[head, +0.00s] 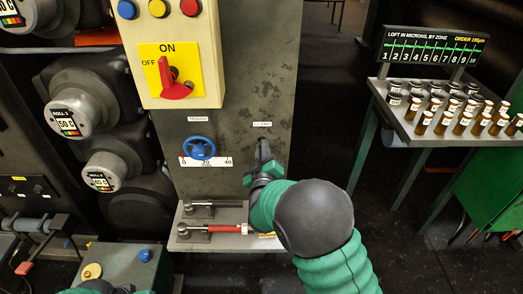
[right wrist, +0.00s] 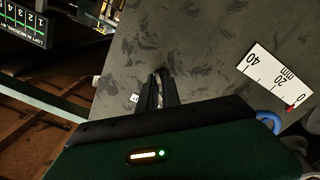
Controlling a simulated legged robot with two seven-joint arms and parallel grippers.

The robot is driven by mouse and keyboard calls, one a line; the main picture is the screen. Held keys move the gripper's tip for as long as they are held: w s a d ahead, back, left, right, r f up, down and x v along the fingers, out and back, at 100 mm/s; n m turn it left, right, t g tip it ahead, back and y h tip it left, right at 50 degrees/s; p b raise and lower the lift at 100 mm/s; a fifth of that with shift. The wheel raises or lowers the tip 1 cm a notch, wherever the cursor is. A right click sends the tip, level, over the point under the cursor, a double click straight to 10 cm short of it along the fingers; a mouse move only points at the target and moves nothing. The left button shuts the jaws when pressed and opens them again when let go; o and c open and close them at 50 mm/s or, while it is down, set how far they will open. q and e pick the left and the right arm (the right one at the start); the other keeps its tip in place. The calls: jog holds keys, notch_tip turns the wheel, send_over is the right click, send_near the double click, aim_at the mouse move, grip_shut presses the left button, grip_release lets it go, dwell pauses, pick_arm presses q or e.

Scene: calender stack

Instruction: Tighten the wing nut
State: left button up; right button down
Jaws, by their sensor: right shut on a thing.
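My right gripper (head: 263,158) is at the grey upright panel (head: 222,110), just under a small white label that seems to read CLAMP (head: 262,124). Its fingers point into the panel and also show in the right wrist view (right wrist: 164,92). They are shut on a small metal piece, which I take for the wing nut; the fingers hide nearly all of it, so its shape and angle cannot be told. A dark and green part at the bottom left of the head view seems to be my left gripper (head: 98,287), mostly cut off by the frame edge.
Left of my right gripper are a blue handwheel (head: 202,148) and a 0-40 mm scale (head: 206,162). Below is a shelf (head: 184,240) with a red-handled tool (head: 218,228). A yellow switch box (head: 165,30) is above. A table of small jars (head: 437,136) stands right.

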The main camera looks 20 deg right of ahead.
jog(key=m, duration=0.2)
jog(key=f+m+b, duration=0.1)
jog(key=shift+s+d+m, duration=0.1)
jog(key=shift+d+m, duration=0.05)
jog(key=shift+m, duration=0.25)
jog(key=m+b, duration=0.2)
jog(key=m, duration=0.2)
jog(key=shift+f, duration=0.1)
jog(key=shift+w+a+r+m+b, duration=0.1)
jog(key=shift+a+m+b, duration=0.1)
jog(key=shift+m+b, duration=3.35)
jog(key=shift+w+a+r+m+b, duration=0.15)
jog(key=shift+m+b, duration=2.5)
jog(key=shift+m, duration=1.65)
jog(key=shift+s+a+r+m+b, duration=0.1)
jog(key=shift+a+m+b, duration=0.1)
jog(key=shift+m+b, duration=3.35)
jog(key=shift+m+p, duration=0.45)
jog(key=shift+m, duration=0.05)
jog(key=c, duration=1.6)
grip_release()
jog(key=shift+w+r, duration=0.1)
jog(key=shift+r, duration=0.05)
jog(key=shift+o, duration=0.2)
jog(key=shift+d+r, duration=0.1)
